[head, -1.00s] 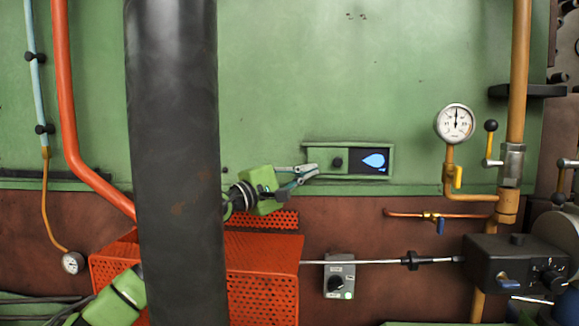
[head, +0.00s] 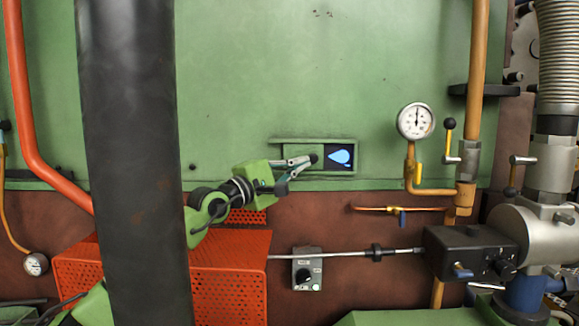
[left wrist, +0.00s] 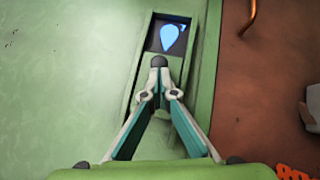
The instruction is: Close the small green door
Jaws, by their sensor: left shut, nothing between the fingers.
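The small green door (head: 298,151) is a sliding panel with a black knob (head: 314,158), set in a green frame on the furnace wall. A dark opening with a blue drop sign (head: 340,157) shows to the right of the panel. My left gripper (head: 308,161) is shut and empty, its fingertips at the knob's left side. In the left wrist view the knob (left wrist: 158,62) sits right beyond the closed fingertips (left wrist: 157,72), seeming to touch them, with the dark opening (left wrist: 168,35) beyond. The fingers hide part of the panel. My right gripper is not in view.
A thick dark vertical column (head: 125,160) blocks part of the left side. An orange perforated box (head: 220,275) stands below my left arm. A pressure gauge (head: 415,121) and orange pipe (head: 478,60) are to the right. The green wall above the door is clear.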

